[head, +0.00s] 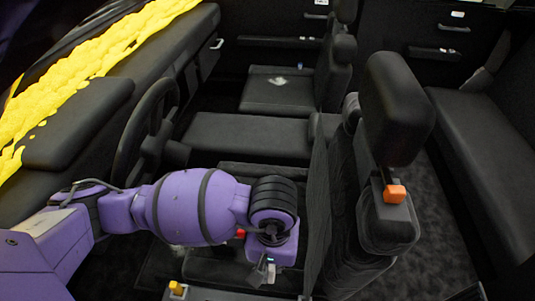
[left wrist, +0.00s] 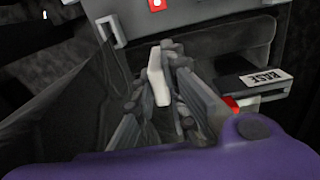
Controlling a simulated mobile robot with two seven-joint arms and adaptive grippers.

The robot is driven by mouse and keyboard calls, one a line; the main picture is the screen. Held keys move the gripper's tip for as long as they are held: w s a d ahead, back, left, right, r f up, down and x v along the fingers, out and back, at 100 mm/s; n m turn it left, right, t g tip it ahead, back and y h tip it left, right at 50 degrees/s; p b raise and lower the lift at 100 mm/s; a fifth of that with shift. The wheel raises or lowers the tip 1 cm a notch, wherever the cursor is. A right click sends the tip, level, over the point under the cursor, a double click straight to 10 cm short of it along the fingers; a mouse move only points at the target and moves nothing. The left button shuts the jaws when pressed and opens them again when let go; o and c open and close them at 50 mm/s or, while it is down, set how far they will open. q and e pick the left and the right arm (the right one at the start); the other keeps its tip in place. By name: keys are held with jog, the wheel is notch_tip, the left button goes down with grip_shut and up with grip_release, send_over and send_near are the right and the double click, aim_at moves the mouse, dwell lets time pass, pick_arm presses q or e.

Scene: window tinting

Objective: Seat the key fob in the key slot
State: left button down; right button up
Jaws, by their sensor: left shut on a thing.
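My left gripper (left wrist: 160,88) is shut on a pale, narrow upright piece, which I take for the key fob (left wrist: 157,80), in the left wrist view. In the head view my left gripper (head: 266,272) hangs low over the dark area beside the front seat, small and partly hidden by my wrist. I cannot make out the key slot for certain in either view. My right gripper is in neither view.
In the left wrist view a grey panel (left wrist: 118,28) with a red square lies beyond the fingertips, and a dark box with a "BASE" label (left wrist: 265,77) is at right. The head view shows the steering wheel (head: 140,135), a seat headrest (head: 395,105) and yellow material along the dashboard (head: 90,60).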

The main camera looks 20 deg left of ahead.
pick_arm(q)
jog(key=shift+w+a+f, duration=0.95)
jog(key=shift+w+f, duration=1.2)
jog(key=shift+w, duration=0.1)
jog(key=shift+w+a+f, duration=1)
jog(key=shift+w+f, duration=1.15)
jog(key=shift+w, duration=0.15)
jog(key=shift+w+a+f, duration=0.95)
jog(key=shift+w+f, duration=1.2)
jog(key=shift+w, duration=0.1)
jog(key=shift+f, duration=0.1)
jog(key=c, duration=1.8)
grip_release()
jog(key=shift+o, duration=0.2)
